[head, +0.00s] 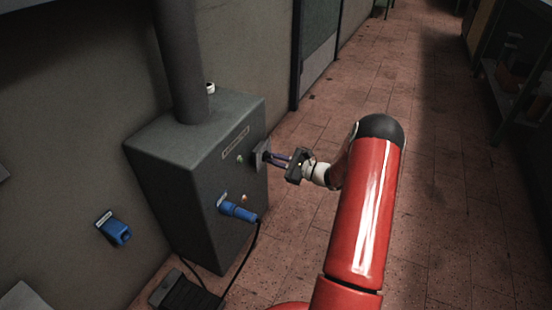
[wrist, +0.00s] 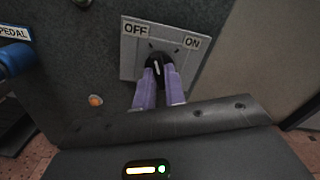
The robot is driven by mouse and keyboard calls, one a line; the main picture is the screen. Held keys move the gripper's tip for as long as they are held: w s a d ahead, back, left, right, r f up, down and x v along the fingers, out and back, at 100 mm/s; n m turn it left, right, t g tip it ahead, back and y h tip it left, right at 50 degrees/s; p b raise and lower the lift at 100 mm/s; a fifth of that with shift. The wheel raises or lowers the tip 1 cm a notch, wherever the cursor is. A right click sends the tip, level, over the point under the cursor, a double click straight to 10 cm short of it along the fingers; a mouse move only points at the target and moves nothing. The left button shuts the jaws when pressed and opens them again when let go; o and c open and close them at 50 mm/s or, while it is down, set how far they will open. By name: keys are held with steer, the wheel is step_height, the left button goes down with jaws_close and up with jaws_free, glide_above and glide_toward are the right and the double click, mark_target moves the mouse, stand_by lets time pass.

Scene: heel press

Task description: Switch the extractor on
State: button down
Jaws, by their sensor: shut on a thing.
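The extractor is a dark grey box (head: 185,160) with a thick duct rising from its top, standing against the wall on the left of the head view. A square grey switch plate (head: 260,153) is on its front. In the wrist view the switch plate (wrist: 130,62) carries OFF at its upper left and ON at its right. A black rotary knob (wrist: 154,62) with a white mark sits on it; my fingers partly hide it. The mark looks near upright, between the two labels. My gripper (wrist: 160,78) has its purple fingers shut on the knob. It also shows in the head view (head: 271,158).
A blue plug (head: 238,211) with a black cable is in the box's front below the switch. An amber button or lamp (wrist: 95,100) is near it. A blue wall socket (head: 115,231) is at left, and a dark pedal (head: 185,292) lies on the floor. The tiled aisle behind is clear.

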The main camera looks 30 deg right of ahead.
steer(key=m+p, duration=0.4)
steer(key=m, duration=0.3)
steer(key=shift+r, duration=0.15)
steer(key=m+p, duration=0.2)
steer(key=m, duration=0.3)
stand_by(0.3)
steer(key=c, duration=1.5)
jaws_free()
steer(key=shift+o, duration=0.2)
steer(key=v, duration=0.7)
steer(key=shift+s+d+f, duration=0.2)
steer(key=shift+s, duration=0.15)
